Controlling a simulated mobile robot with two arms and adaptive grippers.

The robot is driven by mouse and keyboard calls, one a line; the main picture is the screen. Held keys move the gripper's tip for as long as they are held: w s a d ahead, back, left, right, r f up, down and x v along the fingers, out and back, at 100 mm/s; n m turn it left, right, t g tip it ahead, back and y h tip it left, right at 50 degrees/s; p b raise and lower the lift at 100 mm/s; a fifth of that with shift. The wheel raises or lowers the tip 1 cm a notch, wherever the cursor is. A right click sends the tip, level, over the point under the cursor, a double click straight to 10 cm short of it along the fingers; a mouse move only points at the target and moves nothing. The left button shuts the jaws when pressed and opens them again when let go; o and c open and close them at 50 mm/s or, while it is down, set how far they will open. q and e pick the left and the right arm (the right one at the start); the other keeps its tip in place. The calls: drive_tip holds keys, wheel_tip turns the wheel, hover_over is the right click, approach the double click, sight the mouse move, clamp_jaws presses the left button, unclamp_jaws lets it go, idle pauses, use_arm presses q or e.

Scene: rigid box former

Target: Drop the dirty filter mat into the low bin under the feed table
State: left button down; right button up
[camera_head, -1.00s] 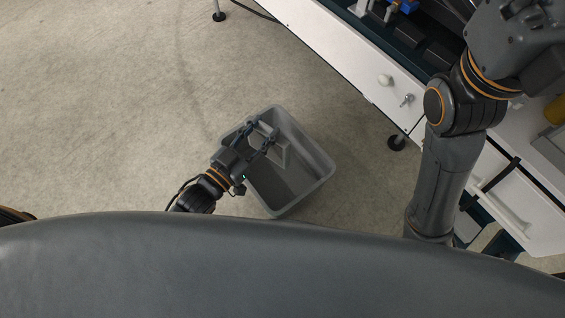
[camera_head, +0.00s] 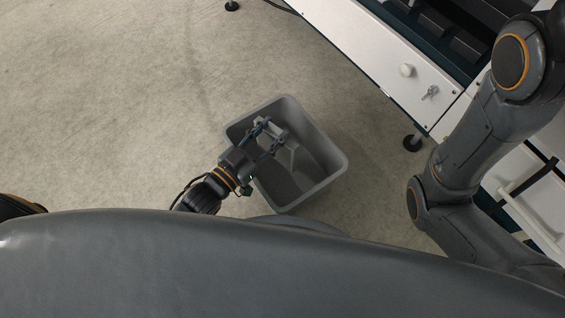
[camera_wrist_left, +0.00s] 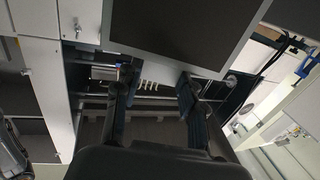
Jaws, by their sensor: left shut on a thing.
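The low bin (camera_head: 340,159) is a grey open-topped box on the floor in the middle of the head view. My left gripper (camera_head: 268,132) is over its near left part, shut on the filter mat (camera_head: 291,155), a light grey piece seen nearly edge-on. The mat is inside the bin's outline in the picture; I cannot tell how far it is below the rim. In the left wrist view, my left fingers (camera_wrist_left: 155,88) point up the picture. A dark panel with a grey border (camera_wrist_left: 228,55) shows beyond them; I cannot tell whether it is the mat. My right gripper is out of view.
The white feed table (camera_head: 370,45) stands at the upper right, with a knob (camera_head: 406,70) on its side and a dark foot (camera_head: 412,143) near the bin. My right arm crosses the right side. Open floor (camera_head: 110,110) lies to the left.

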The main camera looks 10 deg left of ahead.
use_arm(q)
drive_tip(key=c, duration=0.7)
unclamp_jaws()
drive_tip(key=shift+s, duration=0.1)
drive_tip(key=v, duration=1.1)
drive_tip(key=shift+s+a, duration=0.25)
drive_tip(key=shift+s, duration=0.1)
drive_tip(key=shift+r, duration=0.15)
